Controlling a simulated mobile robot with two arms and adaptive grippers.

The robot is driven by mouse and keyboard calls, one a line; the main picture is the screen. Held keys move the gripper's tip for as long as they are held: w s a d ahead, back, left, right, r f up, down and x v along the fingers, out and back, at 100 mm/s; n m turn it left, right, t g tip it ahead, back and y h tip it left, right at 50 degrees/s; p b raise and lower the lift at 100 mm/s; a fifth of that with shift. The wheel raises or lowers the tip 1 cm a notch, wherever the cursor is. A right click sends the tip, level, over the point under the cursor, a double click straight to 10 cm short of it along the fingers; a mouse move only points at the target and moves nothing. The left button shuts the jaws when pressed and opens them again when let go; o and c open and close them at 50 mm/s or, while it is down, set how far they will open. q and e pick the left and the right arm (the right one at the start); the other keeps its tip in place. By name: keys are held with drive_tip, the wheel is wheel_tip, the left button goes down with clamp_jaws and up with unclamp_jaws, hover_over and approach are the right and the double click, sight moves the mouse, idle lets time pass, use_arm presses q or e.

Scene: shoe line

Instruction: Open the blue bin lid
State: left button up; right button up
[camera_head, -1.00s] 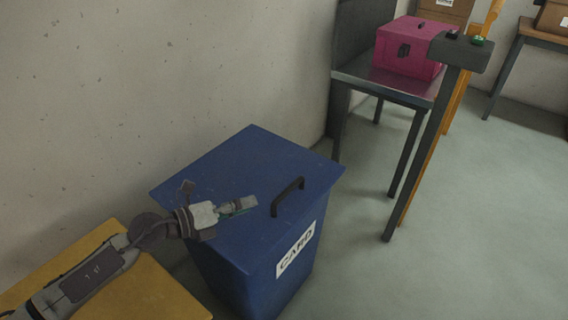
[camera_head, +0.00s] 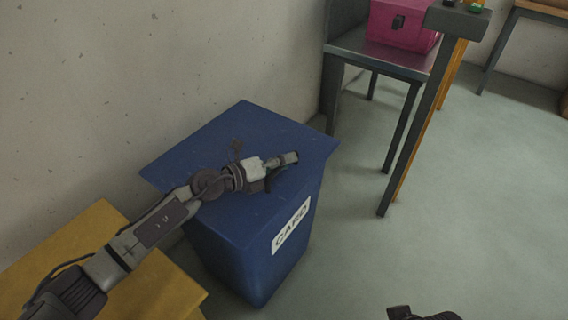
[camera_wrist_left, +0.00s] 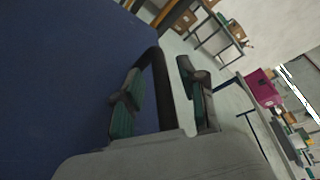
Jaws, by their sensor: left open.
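The blue bin (camera_head: 245,255) stands by the wall with its flat blue lid (camera_head: 240,122) shut. A white CARD label is on its front. My left gripper (camera_head: 292,157) is over the lid's right part, at the black handle, which it mostly covers in the head view. In the left wrist view the black handle (camera_wrist_left: 160,82) lies between the two open fingers of the gripper (camera_wrist_left: 160,70). The fingers are apart around the bar, and I cannot tell if either touches it. The blue lid surface (camera_wrist_left: 60,80) fills the left of that view.
A yellow surface (camera_head: 75,240) is left of the bin. A metal table (camera_head: 380,58) with a pink box (camera_head: 402,25) and a dark post (camera_head: 415,130) stand to the right. A dark part of mine shows at the bottom edge. The floor right of the bin is clear.

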use_arm(q)
drive_tip(key=shift+d, duration=0.1)
clamp_jaws()
idle(0.3)
drive_tip(key=shift+w+r, duration=0.1)
